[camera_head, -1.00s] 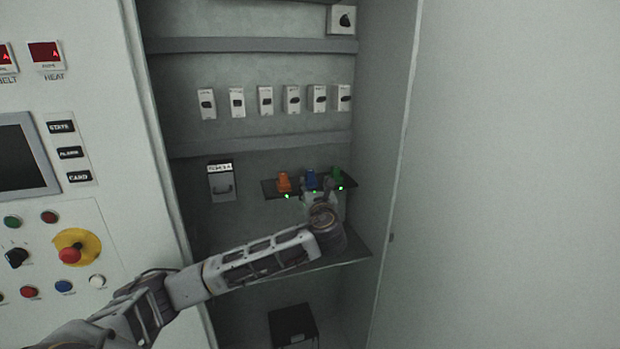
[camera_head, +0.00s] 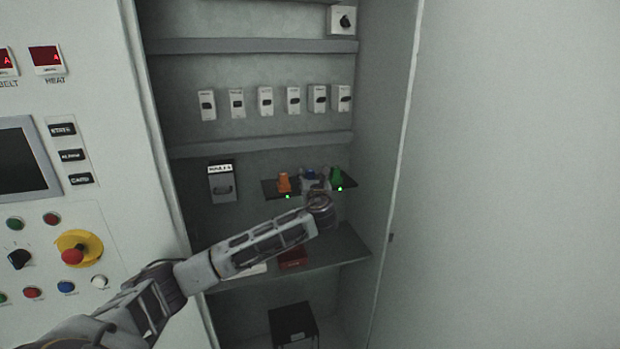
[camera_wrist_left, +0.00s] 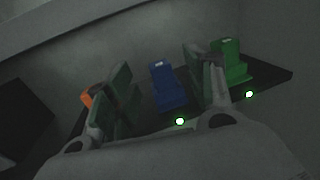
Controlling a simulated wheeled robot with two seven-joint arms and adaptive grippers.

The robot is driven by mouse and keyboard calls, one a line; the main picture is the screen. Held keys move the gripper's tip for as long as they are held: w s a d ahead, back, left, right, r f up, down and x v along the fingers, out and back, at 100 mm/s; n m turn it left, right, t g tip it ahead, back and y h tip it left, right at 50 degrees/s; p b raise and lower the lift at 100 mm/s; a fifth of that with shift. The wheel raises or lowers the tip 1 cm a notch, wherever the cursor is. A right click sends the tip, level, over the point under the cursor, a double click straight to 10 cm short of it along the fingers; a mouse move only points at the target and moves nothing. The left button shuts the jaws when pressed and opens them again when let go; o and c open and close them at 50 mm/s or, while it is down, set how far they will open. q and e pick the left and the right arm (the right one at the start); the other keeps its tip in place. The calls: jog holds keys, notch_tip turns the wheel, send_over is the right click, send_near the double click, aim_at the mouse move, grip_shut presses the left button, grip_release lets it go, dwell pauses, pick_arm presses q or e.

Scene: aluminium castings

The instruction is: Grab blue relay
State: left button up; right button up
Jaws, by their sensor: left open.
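The blue relay (camera_head: 310,175) stands on a small dark shelf (camera_head: 268,189) in the cabinet, between an orange relay (camera_head: 284,182) and a green relay (camera_head: 336,175). My left gripper (camera_head: 313,183) is in front of the blue relay and hides most of it in the head view. In the left wrist view the blue relay (camera_wrist_left: 167,88) stands upright between the two open fingers of my left gripper (camera_wrist_left: 160,85), with a gap on each side. The orange relay (camera_wrist_left: 87,98) is partly hidden behind the left finger. The green relay (camera_wrist_left: 230,62) is beyond the right finger. My right gripper is out of view.
A wider grey shelf (camera_head: 345,247) lies below, with a dark red box (camera_head: 293,258) on it. A labelled box (camera_head: 222,182) is on the back wall to the left. A row of switches (camera_head: 265,101) is above. The control panel (camera_head: 110,215) borders the cabinet at left.

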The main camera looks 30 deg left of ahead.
aim_at(310, 172)
pick_arm(q)
jog(key=shift+p+x, duration=0.5)
jog(key=shift+x, duration=2.1)
jog(key=shift+a, duration=0.1)
jog(key=shift+s, duration=0.1)
jog(key=shift+c, duration=0.2)
jog(key=c, duration=1.1)
